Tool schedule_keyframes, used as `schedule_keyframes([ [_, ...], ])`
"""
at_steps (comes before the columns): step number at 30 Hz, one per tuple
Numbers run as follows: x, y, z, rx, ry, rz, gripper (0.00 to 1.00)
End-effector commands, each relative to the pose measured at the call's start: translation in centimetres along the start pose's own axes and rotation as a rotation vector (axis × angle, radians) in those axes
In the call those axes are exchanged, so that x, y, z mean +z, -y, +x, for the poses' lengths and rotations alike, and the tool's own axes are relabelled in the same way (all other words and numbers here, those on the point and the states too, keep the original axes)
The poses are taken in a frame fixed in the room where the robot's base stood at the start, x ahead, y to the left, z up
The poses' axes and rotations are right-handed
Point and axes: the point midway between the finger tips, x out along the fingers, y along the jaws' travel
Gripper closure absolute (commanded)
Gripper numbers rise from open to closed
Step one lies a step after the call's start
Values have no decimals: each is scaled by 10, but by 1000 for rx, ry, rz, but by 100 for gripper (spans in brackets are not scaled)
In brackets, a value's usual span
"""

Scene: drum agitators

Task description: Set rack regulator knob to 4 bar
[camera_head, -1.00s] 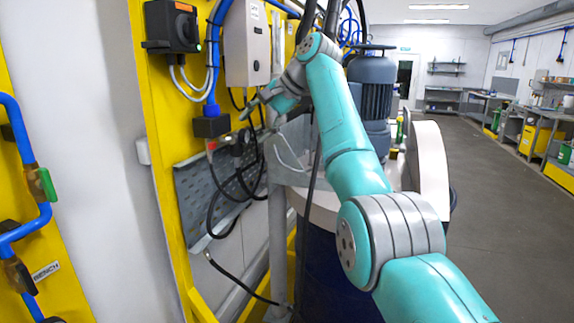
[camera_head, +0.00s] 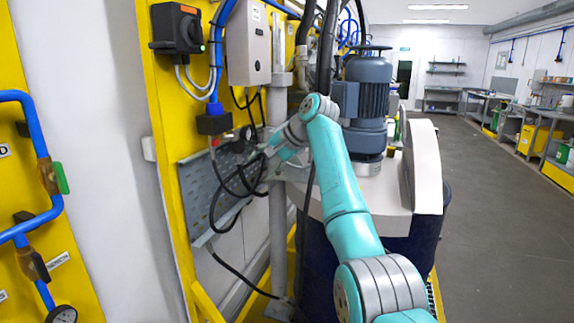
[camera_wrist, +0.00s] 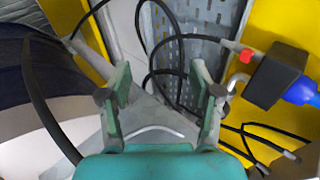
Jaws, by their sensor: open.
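My gripper (camera_head: 262,157) is at the end of the teal arm, in front of the grey perforated panel on the yellow rack. In the wrist view my gripper (camera_wrist: 160,82) has its two fingers wide apart with nothing between them. A black block (camera_head: 213,121) hangs at the lower end of a blue pipe, left of and above my gripper. The block also shows in the wrist view (camera_wrist: 275,76) at the right, apart from the fingers, with a red-ended fitting (camera_wrist: 246,56). A small dark round fitting (camera_head: 247,133) is just above my gripper. I cannot make out the regulator knob or its scale.
Black hoses (camera_head: 215,208) loop across the perforated panel (camera_head: 197,178) close to my gripper. A grey post (camera_head: 278,235) and a drum with a grey motor (camera_head: 367,92) stand to the right. A grey box (camera_head: 248,45) is above. The floor at far right is open.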

Motion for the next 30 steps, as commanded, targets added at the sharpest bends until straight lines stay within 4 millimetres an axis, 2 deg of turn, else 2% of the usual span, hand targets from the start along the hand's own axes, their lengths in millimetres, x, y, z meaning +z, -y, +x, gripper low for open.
schedule_keyframes([
  [6, -9, -79, 68, -4, -69, -3, 36],
  [15, -2, -200, 146, -5, -188, -26, 36],
  [24, 32, -322, 199, 11, -304, -64, 36],
  [30, 67, -399, 217, 30, -383, -99, 36],
])
